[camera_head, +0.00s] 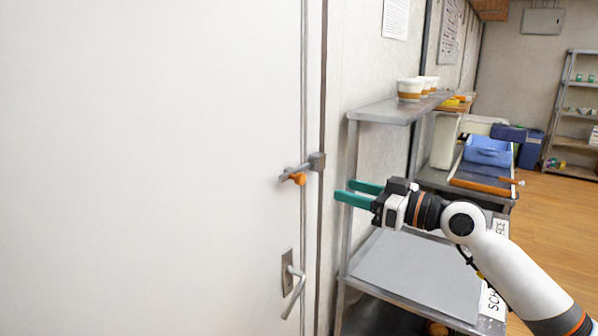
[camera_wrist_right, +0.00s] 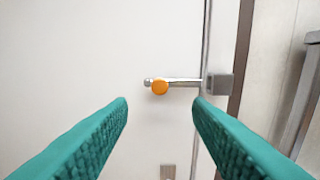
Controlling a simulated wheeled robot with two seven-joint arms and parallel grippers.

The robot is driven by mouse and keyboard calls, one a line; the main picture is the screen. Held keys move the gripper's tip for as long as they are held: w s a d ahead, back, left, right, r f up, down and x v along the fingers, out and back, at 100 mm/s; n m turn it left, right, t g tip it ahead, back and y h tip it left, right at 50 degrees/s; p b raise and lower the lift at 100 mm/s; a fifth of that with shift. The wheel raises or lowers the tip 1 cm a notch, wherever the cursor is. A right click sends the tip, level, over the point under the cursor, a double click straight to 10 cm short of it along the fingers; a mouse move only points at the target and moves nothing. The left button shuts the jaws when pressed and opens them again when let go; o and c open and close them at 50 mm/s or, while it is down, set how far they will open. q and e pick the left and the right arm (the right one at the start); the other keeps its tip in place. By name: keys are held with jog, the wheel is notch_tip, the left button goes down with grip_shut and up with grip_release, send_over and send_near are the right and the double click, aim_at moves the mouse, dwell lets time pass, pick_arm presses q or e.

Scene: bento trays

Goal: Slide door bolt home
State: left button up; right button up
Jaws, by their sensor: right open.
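The door bolt (camera_head: 289,174) is a grey bar with an orange knob (camera_head: 299,179), mounted on the white door (camera_head: 150,170) near its right edge. Its right end reaches a grey bracket (camera_head: 317,161) on the frame. In the right wrist view the bar (camera_wrist_right: 185,82) runs level from the orange knob (camera_wrist_right: 160,87) to the grey bracket (camera_wrist_right: 218,84). How deep the bar sits in the bracket I cannot tell. My right gripper (camera_head: 358,192) has teal fingers, open and empty, pointing at the door. It is right of the knob and apart from it. My left gripper is not in view.
A lever handle (camera_head: 293,285) sits on the door below the bolt. Wooden floor (camera_head: 548,215) is clear at right.

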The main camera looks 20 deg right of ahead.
aim_at(303, 179)
jog(key=p+x, duration=0.4)
jog(key=x, duration=0.5)
jog(key=shift+w+a+r, duration=0.15)
jog(key=shift+w, duration=0.05)
jog(key=shift+p+x, duration=0.35)
jog(key=shift+x, duration=0.4)
grip_shut()
